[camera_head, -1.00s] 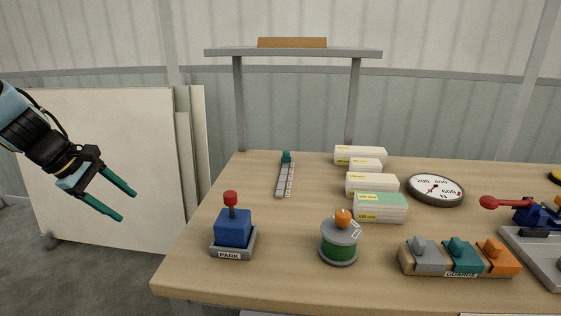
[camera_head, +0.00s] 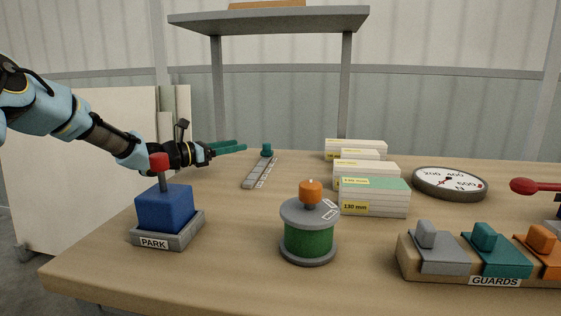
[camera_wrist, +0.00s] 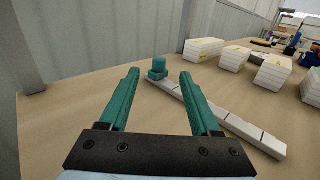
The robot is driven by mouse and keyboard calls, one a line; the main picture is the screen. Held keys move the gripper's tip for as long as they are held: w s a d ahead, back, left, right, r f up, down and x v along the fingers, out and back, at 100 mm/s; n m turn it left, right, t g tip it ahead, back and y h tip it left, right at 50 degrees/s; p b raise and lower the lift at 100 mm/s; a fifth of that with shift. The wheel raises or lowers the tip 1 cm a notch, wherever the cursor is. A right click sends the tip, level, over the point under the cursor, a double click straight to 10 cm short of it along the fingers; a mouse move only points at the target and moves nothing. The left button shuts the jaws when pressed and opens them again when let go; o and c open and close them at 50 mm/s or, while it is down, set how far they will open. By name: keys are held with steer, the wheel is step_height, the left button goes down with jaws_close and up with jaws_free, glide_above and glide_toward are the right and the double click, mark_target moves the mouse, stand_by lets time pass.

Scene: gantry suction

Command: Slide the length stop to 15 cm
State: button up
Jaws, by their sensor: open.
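The length stop (camera_head: 267,150) is a small teal block with a round knob. It sits at the far end of a grey ruler-like rail (camera_head: 259,172) lying on the table. In the wrist view the stop (camera_wrist: 158,69) is just beyond the fingertips, and the rail (camera_wrist: 217,113) runs from it toward the lower right, partly behind the right finger. My gripper (camera_head: 243,146) is to the left of the stop in the head view. Its teal fingers are open and empty; in the wrist view the gripper (camera_wrist: 160,75) has the stop between the lines of its fingers, apart from them. The scale marks are too small to read.
A blue PARK lever block (camera_head: 165,208) stands near my arm, with a green-grey drum (camera_head: 308,230) right of it. White stacked blocks (camera_head: 373,197) and a dial gauge (camera_head: 449,183) lie right of the rail. A grey gantry frame (camera_head: 218,95) rises behind.

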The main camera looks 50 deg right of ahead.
mark_target(267, 144)
steer(key=shift+s+d+f, duration=0.1)
steer(key=shift+d+f, duration=0.4)
steer(key=shift+f, duration=0.15)
steer(key=x, duration=1.1)
steer(key=shift+a, duration=0.1)
steer(key=shift+c, duration=0.3)
jaws_close()
stand_by(0.4)
